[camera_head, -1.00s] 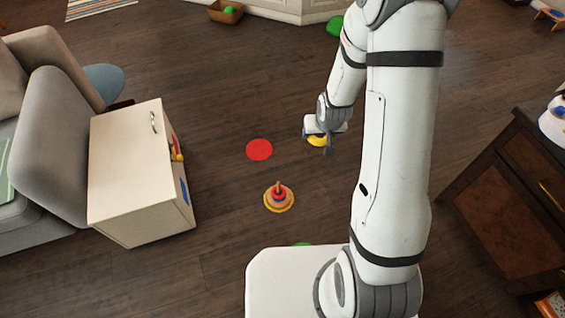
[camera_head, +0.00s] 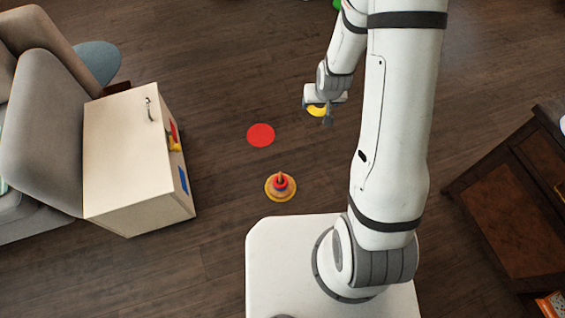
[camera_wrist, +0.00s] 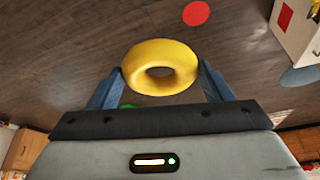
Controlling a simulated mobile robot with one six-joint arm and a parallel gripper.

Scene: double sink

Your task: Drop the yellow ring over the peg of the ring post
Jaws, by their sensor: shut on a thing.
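The yellow ring (camera_wrist: 160,68) is held between the two fingers of my gripper (camera_wrist: 160,80) in the wrist view, its hole facing the camera. In the head view the ring (camera_head: 316,110) shows beneath my gripper (camera_head: 327,115), to the right of the red floor disc. The ring post (camera_head: 281,187) stands upright on the floor, nearer to my base and left of the gripper. It has a wide yellow-orange base, a red ring and a blue part around its peg (camera_head: 281,175). The ring and the post are well apart. The post does not show in the wrist view.
A red disc (camera_head: 261,135) lies flat on the wooden floor behind the post. A cream cabinet (camera_head: 130,150) stands at left beside a grey sofa (camera_head: 45,120). A dark wooden cabinet (camera_head: 510,190) stands at right. The floor around the post is clear.

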